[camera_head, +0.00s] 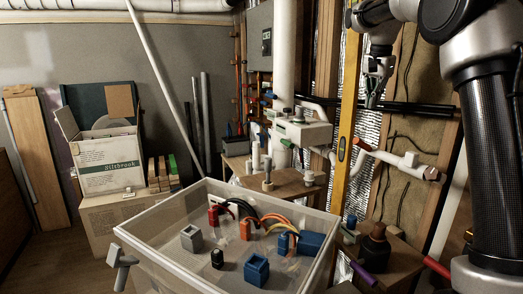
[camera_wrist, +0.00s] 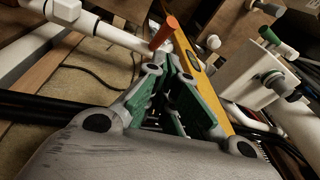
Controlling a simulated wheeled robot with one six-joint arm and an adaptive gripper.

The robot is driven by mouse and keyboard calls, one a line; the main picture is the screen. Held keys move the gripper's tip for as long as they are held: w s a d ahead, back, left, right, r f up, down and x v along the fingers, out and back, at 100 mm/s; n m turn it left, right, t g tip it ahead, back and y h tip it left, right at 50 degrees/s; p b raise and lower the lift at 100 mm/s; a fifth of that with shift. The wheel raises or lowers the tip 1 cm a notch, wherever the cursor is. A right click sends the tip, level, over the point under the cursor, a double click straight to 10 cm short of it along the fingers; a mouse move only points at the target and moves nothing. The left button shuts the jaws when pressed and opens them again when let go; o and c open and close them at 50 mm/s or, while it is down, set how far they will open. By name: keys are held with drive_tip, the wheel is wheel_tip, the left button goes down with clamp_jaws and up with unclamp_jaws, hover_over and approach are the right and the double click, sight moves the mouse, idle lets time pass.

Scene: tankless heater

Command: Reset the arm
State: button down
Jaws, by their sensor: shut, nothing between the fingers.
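My gripper (camera_head: 371,103) hangs from my arm at the upper right of the head view, in front of the foil-backed wall. Its fingers are closed and empty. In the wrist view my gripper (camera_wrist: 170,62) shows green and grey finger links drawn together. It is apart from the pipes, with an orange handle (camera_wrist: 164,32) showing beyond the fingertips. My dark arm link fills the right edge of the head view.
A yellow level (camera_head: 346,115) stands upright near my gripper. White pipes (camera_head: 395,158) and a black pipe (camera_head: 420,107) run along the wall. A clear-walled bin (camera_head: 150,232) with connectors stands in front. A cardboard box (camera_head: 108,160) is at left, beside open floor.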

drive_tip(key=s+f+n, duration=0.3)
drive_tip(key=s+f, duration=0.1)
drive_tip(key=s, duration=0.9)
drive_tip(key=s+a+f+n+t, duration=0.1)
drive_tip(key=s+f+n, duration=0.3)
drive_tip(key=s, duration=0.9)
drive_tip(key=s+a+f+n+t, duration=0.1)
drive_tip(key=s+f+n, duration=0.3)
drive_tip(key=s, duration=0.9)
drive_tip(key=shift+s+f+y, duration=0.3)
drive_tip(key=shift+f, duration=0.4)
